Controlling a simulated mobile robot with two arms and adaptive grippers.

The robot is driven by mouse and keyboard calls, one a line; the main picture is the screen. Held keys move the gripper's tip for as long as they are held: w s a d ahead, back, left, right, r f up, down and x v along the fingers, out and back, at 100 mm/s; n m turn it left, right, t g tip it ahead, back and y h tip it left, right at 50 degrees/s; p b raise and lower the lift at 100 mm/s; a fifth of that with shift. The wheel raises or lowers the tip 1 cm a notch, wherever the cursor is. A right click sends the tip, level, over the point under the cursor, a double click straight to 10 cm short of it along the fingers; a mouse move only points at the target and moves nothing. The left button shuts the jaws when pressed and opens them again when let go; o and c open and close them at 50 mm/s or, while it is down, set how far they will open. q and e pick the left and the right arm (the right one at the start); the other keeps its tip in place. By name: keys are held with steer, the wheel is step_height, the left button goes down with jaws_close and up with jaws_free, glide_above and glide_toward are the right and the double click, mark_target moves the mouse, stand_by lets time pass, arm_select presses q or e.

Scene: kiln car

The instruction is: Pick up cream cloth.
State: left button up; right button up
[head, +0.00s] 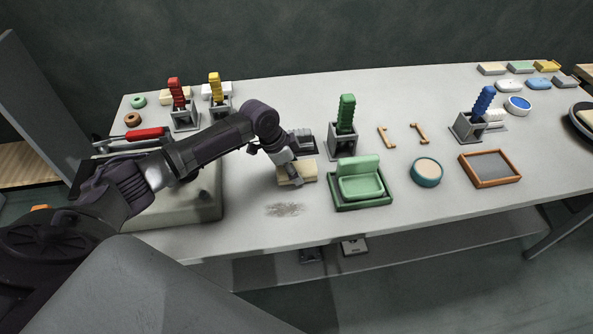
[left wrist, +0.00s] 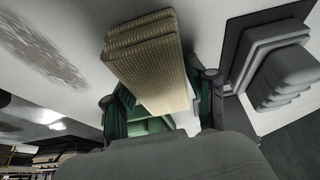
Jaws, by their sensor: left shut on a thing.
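The cream cloth (head: 299,171) is a folded, ribbed stack near the middle of the table. In the left wrist view the cloth (left wrist: 146,52) stands out between the two fingers. My left gripper (head: 290,172) is shut on the cloth, with its fingers on either side of it; they also show in the left wrist view (left wrist: 162,104). I cannot tell whether the cloth touches the table. My right gripper is not in view.
A grey smudge (head: 285,210) lies in front of the cloth.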

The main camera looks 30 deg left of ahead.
arm_select(q)
step_height(320, 180, up, 10)
steer(key=shift+r+b, duration=0.1)
steer(key=shift+b, duration=0.35)
